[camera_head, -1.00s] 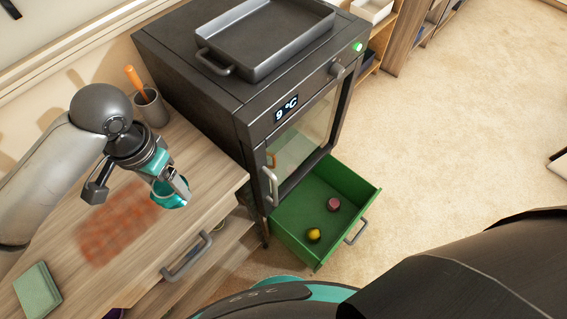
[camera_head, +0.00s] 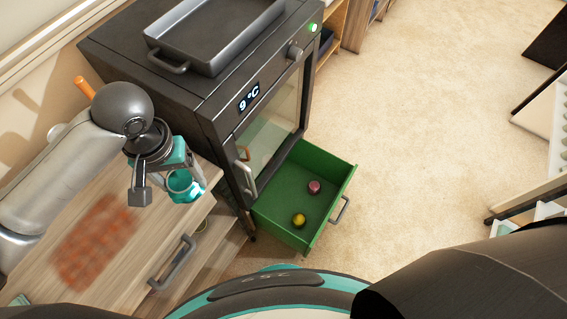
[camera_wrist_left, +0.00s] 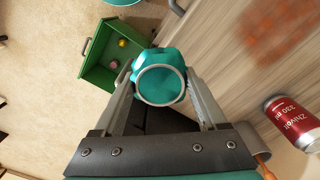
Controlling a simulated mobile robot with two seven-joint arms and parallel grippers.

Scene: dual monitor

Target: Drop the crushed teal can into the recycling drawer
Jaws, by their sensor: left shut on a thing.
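The crushed teal can (camera_head: 181,187) is held between the fingers of my left gripper (camera_head: 188,184), above the wooden counter near its right edge. The left wrist view shows the can (camera_wrist_left: 161,60) end-on, with its pale rim facing the camera, and the fingers of the gripper (camera_wrist_left: 160,85) on either side of it. The green recycling drawer (camera_head: 277,205) is pulled open, low down, to the right of the gripper in the head view. It also shows in the left wrist view (camera_wrist_left: 90,62). My right gripper is not in view.
A pink-red item (camera_head: 314,187) and a yellow item (camera_head: 299,220) lie in the drawer. A dark cabinet (camera_head: 185,92) with a tray (camera_head: 215,45) on top stands behind it. A red can (camera_wrist_left: 292,121) is on the counter. Open floor (camera_head: 420,130) lies right.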

